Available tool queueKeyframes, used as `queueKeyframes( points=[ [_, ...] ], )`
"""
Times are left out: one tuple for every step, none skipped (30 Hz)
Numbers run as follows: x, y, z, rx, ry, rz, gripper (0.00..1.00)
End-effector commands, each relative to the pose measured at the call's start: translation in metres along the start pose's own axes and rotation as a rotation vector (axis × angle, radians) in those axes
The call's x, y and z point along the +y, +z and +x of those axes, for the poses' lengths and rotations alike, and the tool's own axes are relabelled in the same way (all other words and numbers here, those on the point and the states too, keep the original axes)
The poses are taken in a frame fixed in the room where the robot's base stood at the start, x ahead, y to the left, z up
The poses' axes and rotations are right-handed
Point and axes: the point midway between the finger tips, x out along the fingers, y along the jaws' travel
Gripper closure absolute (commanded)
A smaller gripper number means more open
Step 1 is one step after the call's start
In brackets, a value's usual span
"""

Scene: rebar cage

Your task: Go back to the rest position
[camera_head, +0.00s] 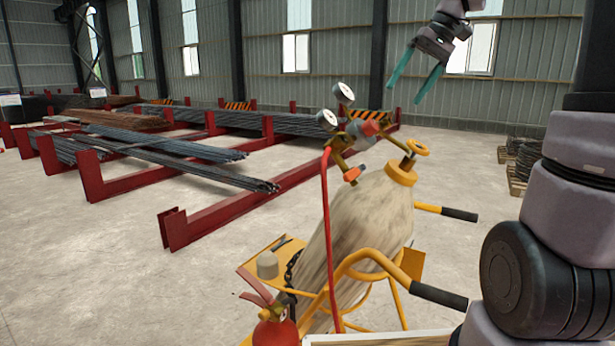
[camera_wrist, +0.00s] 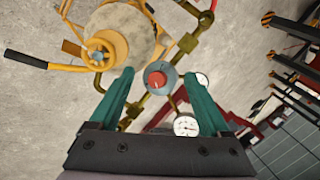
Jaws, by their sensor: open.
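My gripper (camera_head: 419,78) hangs in the upper right of the head view, its two teal fingers apart and pointing down. It is above and to the right of a gas cylinder (camera_head: 368,220) with a regulator and gauges. The wrist view also shows my gripper (camera_wrist: 160,95) open. There, a red and grey regulator knob (camera_wrist: 158,79) appears between the fingers, with a white-faced gauge (camera_wrist: 186,125) nearer the palm. In the head view, open space separates the fingers from the regulator (camera_head: 362,128). Nothing is held.
The cylinder leans in a yellow trolley (camera_head: 395,290) with black-gripped handles, a red hose (camera_head: 327,230) and a fire extinguisher (camera_head: 275,325). Red racks (camera_head: 215,217) carry rebar (camera_head: 180,150) at left. Coiled material (camera_head: 525,155) sits on a pallet at right. Concrete floor (camera_head: 120,270) is clear at front left.

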Motion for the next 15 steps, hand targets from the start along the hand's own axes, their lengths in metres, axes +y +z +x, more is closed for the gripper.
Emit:
queueKeyframes(
  points=[
    [-0.005, 0.02, -0.003, 0.033, 0.032, 0.013, 0.19],
    [-0.006, 0.03, -0.003, 0.054, 0.05, 0.025, 0.19],
    [-0.007, 0.044, -0.003, 0.082, 0.073, 0.042, 0.19],
    [-0.007, 0.054, -0.003, 0.105, 0.089, 0.055, 0.19],
    [-0.007, 0.064, -0.002, 0.128, 0.104, 0.067, 0.19],
    [-0.007, 0.077, -0.001, 0.159, 0.122, 0.083, 0.19],
    [-0.006, 0.087, 0.0, 0.184, 0.134, 0.096, 0.19],
    [-0.005, 0.096, 0.001, 0.21, 0.145, 0.107, 0.19],
    [-0.004, 0.109, 0.002, 0.245, 0.158, 0.122, 0.19],
    [-0.003, 0.118, 0.004, 0.271, 0.166, 0.134, 0.19],
    [-0.001, 0.127, 0.005, 0.297, 0.173, 0.145, 0.19],
    [0.001, 0.138, 0.008, 0.33, 0.18, 0.159, 0.19],
    [0.003, 0.145, 0.01, 0.355, 0.184, 0.169, 0.19],
    [0.005, 0.152, 0.012, 0.378, 0.187, 0.178, 0.19],
    [0.007, 0.16, 0.014, 0.406, 0.189, 0.19, 0.19]
  ],
)
